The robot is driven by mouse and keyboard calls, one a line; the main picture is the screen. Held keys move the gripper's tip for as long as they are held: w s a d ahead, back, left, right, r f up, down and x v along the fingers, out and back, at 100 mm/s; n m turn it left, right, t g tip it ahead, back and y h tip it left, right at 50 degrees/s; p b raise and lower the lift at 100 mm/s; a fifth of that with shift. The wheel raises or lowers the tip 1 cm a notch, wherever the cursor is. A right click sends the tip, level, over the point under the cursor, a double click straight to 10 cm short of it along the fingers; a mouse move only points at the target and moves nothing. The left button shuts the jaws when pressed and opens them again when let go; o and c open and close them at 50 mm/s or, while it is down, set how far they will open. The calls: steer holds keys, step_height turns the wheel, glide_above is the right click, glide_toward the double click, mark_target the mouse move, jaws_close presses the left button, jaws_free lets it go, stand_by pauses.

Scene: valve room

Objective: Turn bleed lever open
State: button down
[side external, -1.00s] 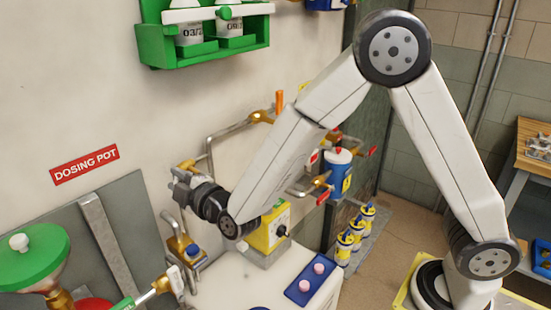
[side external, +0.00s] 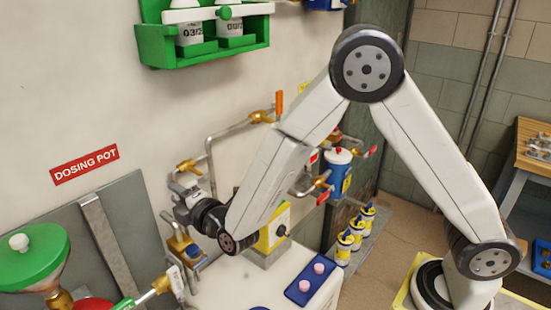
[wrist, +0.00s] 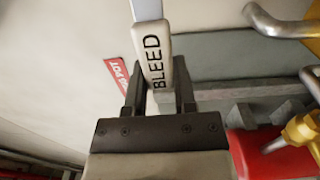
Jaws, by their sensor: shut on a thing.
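The bleed lever (wrist: 153,58) has a pale handle marked BLEED in black. In the wrist view it stands almost upright, leaning slightly, between the two dark fingers of my gripper (wrist: 157,88), which is shut on it. In the side view my gripper (side external: 178,190) is by the wall pipework, just below a brass valve fitting (side external: 187,166). The lever is too small and too covered by my gripper there to make out its angle.
A brass valve with an orange handle (side external: 279,102) is higher on the pipe. A green funnel (side external: 35,250) is at lower left. Several yellow-and-blue bottles (side external: 356,229) stand farther right.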

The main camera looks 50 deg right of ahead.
steer(key=shift+c, duration=2.1)
jaws_free()
steer(key=shift+s, duration=0.15)
steer(key=s, duration=0.7)
steer(key=shift+s, duration=0.25)
steer(key=s+d+f+m+g, duration=0.3)
steer(key=s+d+m+g, duration=0.4)
steer(key=d+m, duration=0.1)
steer(key=s+d+f+m+g, duration=0.3)
steer(key=s+d+m+g, duration=0.5)
steer(key=d+m, duration=0.1)
steer(key=shift+f+m, duration=0.3)
steer(key=shift+m, duration=0.3)
